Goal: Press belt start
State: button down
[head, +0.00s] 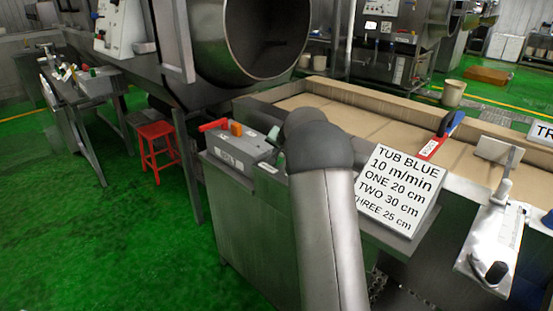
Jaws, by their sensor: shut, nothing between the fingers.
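A grey control box (238,151) stands on the near left corner of the metal stand by the belt. Another greenish piece (280,160) shows at the box's right end, beside my arm; I cannot tell which of these is belt start. The labels on the box's front are too small to read. My arm rises from the bottom and bends away next to the box. My gripper is hidden behind the arm.
A tan belt (340,109) with raised walls runs behind the box. A sign reading "TUB BLUE 10 m/min" (398,190) leans right of my arm. A blue and red tool (440,136) lies beyond it. A large drum (262,38) and red stool (158,147) are to the left.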

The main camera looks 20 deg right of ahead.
jog(key=shift+f, duration=0.1)
dwell(0.7)
jog(key=shift+f+b, duration=0.35)
jog(key=shift+b, duration=0.2)
jog(key=shift+f+b, duration=0.55)
dwell(0.5)
jog(key=shift+r, duration=0.15)
jog(key=shift+r+p, duration=0.6)
jog(key=shift+r, duration=0.2)
jog(key=shift+r, duration=0.1)
notch_tip(320, 180, up, 5)
jog(key=p, duration=0.3)
dwell(0.9)
